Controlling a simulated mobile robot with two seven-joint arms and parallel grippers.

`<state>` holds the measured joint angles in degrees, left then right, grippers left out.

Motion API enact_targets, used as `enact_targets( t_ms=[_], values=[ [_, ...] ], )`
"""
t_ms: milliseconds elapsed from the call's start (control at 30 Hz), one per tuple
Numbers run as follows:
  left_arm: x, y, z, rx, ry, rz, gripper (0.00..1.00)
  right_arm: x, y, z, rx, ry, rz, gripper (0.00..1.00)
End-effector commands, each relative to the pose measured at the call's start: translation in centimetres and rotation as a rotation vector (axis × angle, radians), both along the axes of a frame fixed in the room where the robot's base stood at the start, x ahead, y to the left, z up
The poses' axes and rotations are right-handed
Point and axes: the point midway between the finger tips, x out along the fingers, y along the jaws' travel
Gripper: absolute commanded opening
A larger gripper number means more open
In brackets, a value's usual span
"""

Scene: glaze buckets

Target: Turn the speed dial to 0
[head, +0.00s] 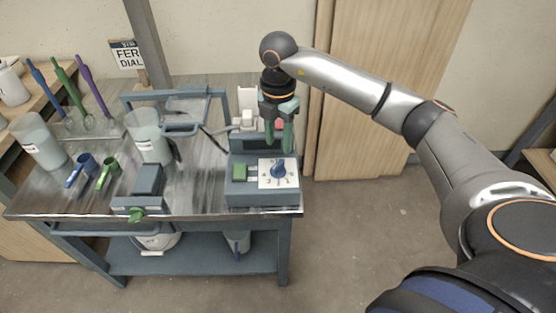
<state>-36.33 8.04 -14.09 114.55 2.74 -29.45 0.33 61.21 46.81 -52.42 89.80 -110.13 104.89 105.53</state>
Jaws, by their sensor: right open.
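The speed dial (279,169) is a blue knob on a white numbered plate (265,181). It sits on the front of a grey-blue machine box (262,198) at the right end of the metal-topped bench. The knob's exact setting is too small to read. A green button (240,173) is left of the plate. My left gripper is out of view.
A small clamp-like device (145,187) is at the front edge. Floor to the right is free.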

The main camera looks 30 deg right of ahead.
Motion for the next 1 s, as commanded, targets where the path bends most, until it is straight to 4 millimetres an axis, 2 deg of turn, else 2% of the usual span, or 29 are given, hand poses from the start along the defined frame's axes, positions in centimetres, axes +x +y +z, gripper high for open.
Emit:
enact_targets(
  t_ms=[33, 100, 300, 500, 767, 1000],
  values=[
    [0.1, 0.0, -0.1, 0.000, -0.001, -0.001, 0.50, -0.1, 0.0, -1.4, 0.001, 0.004, 0.000, 0.47],
    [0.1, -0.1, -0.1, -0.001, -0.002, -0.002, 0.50, -0.1, 0.0, -2.8, 0.001, 0.003, 0.000, 0.47],
    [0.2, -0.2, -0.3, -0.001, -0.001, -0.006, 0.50, 0.0, 0.1, -5.8, 0.002, 0.001, 0.001, 0.47],
    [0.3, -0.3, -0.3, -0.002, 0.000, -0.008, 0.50, 0.0, 0.1, -7.0, 0.003, 0.000, 0.003, 0.47],
    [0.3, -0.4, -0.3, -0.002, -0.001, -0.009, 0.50, 0.0, 0.1, -7.1, 0.003, 0.000, 0.002, 0.47],
    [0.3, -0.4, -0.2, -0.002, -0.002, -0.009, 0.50, 0.0, 0.1, -7.1, 0.003, 0.000, 0.002, 0.22]
  ],
)
